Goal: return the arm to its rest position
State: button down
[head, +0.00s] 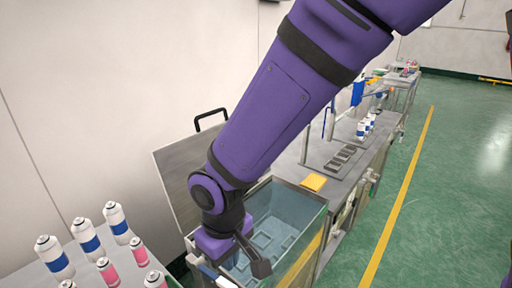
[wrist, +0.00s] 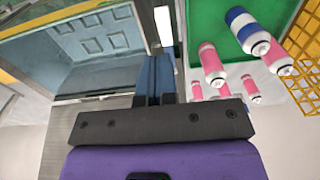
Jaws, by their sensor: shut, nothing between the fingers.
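My purple arm (head: 270,115) reaches down from the top right of the head view to the near left corner of an open water tank (head: 312,200). My gripper (wrist: 155,65) shows in the wrist view with its two blue-grey fingers closed together and nothing between them. In the head view its fingertips are hard to make out below the purple wrist. In the wrist view the tank (wrist: 58,85) lies to the left of the fingers and cans lie to the right.
White-and-blue cans (head: 88,236) and pink cans (head: 108,270) stand on a table left of the tank. The tank's lid (head: 180,170) stands open behind my arm. A bench (head: 342,132) with more cans continues behind. The green floor (head: 455,180) at right is clear.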

jog(key=w+d+r+m+t+y, duration=0.1)
jog(key=w+d+r+m, duration=0.15)
jog(key=d+r, duration=0.55)
jog(key=w+d+r+m+t, duration=0.1)
jog(key=w+d+r+m, duration=0.15)
jog(key=d+r, duration=0.55)
jog(key=s+d+r+m+t, duration=0.1)
jog(key=s+d+r, duration=0.1)
jog(key=d, duration=0.4)
jog(key=s+d+r+m+t, duration=0.1)
jog(key=s+d+r+m, duration=0.1)
jog(key=s+d, duration=0.2)
jog(key=s+d+r+m+t+h, duration=0.1)
jog(key=s+d+r, duration=0.2)
jog(key=d, duration=0.6)
jog(key=shift+s+d+m, duration=0.25)
jog(key=shift+s+m, duration=0.15)
